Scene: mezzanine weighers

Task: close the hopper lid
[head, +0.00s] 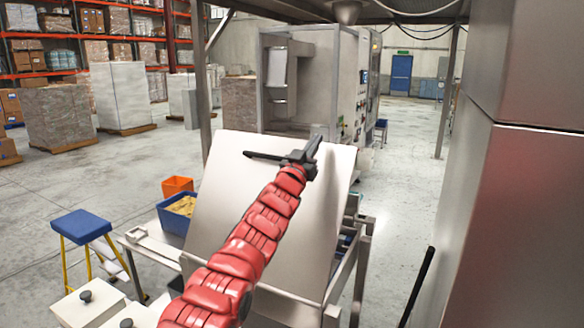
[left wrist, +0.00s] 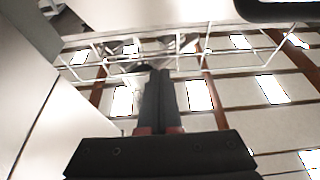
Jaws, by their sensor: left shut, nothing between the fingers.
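The hopper lid (head: 232,190) appears to be the large pale metal panel in the middle of the head view. It stands raised and tilted over a metal frame. My left gripper (head: 312,146) is shut and empty in front of the lid's upper part; whether it touches the lid I cannot tell. My red left arm hides part of the lid's face. In the left wrist view, the shut fingers (left wrist: 158,92) point up towards roof beams and lights. My right gripper is not in view.
A blue bin (head: 174,221) with yellowish contents and an orange bin (head: 177,186) stand left of the lid. A blue-topped step stool (head: 80,226) is further left. A tall steel cabinet (head: 520,220) closes off the right. Open floor lies at the left.

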